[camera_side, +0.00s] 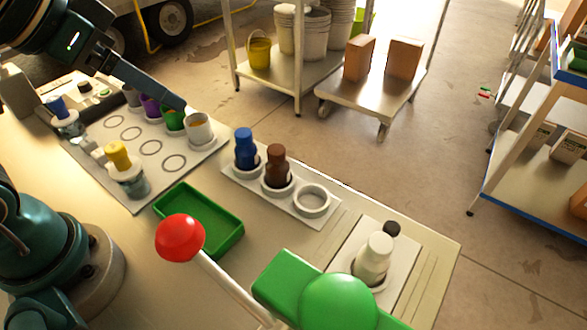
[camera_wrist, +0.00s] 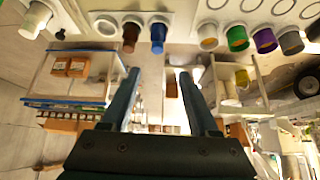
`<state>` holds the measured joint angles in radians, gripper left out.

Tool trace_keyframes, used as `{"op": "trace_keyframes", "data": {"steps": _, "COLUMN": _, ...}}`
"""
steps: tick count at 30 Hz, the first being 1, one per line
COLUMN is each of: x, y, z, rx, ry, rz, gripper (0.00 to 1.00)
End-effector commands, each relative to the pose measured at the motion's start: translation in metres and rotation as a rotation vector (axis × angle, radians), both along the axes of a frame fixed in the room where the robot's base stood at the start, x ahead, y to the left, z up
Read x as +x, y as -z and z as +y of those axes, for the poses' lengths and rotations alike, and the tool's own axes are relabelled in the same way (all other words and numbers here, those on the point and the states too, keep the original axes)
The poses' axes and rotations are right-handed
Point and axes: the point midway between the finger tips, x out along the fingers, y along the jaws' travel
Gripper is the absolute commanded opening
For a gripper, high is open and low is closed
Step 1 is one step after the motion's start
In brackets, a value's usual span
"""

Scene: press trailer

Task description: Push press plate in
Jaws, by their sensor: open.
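A green press-like body (camera_side: 335,305) with a rounded top stands at the front of the table in the side view. A white lever with a red ball knob (camera_side: 180,238) rises beside it. Behind it a pale plate (camera_side: 345,262) carries a white bottle (camera_side: 374,259), seen also at the upper left of the wrist view (camera_wrist: 35,20). I cannot tell which part is the press plate. My gripper (camera_side: 182,104) is above the row of cups at the upper left, well away from the press. In the wrist view its fingers (camera_wrist: 158,78) are apart with nothing held.
A rack holds a blue bottle (camera_side: 246,150), a brown bottle (camera_side: 277,168) and an empty ring (camera_side: 312,200). A green tray (camera_side: 232,238) is left of it. Cups, including a white one (camera_side: 199,131), and a yellow-topped bottle (camera_side: 124,170) stand further left. Shelves are beyond the table.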

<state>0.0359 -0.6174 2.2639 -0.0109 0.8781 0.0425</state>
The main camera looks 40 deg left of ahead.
Motion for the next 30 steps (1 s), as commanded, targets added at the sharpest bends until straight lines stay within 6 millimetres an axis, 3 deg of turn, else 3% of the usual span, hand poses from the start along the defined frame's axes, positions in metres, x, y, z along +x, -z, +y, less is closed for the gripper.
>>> {"op": "trace_keyframes", "data": {"steps": 3, "x": 0.033, "y": -0.019, "z": -0.018, "rx": 0.002, "ry": 0.079, "rz": -0.014, "gripper": 0.61}}
{"op": "trace_keyframes", "data": {"steps": 7, "x": 0.068, "y": -0.029, "z": -0.046, "rx": 0.004, "ry": 0.173, "rz": -0.019, "gripper": 0.61}}
{"op": "trace_keyframes", "data": {"steps": 14, "x": 0.121, "y": -0.018, "z": -0.114, "rx": 0.010, "ry": 0.347, "rz": 0.001, "gripper": 0.61}}
{"op": "trace_keyframes", "data": {"steps": 21, "x": 0.144, "y": 0.034, "z": -0.198, "rx": 0.026, "ry": 0.529, "rz": 0.063, "gripper": 0.61}}
{"op": "trace_keyframes", "data": {"steps": 25, "x": 0.139, "y": 0.072, "z": -0.238, "rx": 0.042, "ry": 0.615, "rz": 0.113, "gripper": 0.61}}
{"op": "trace_keyframes", "data": {"steps": 30, "x": 0.120, "y": 0.115, "z": -0.265, "rx": 0.070, "ry": 0.686, "rz": 0.187, "gripper": 0.61}}
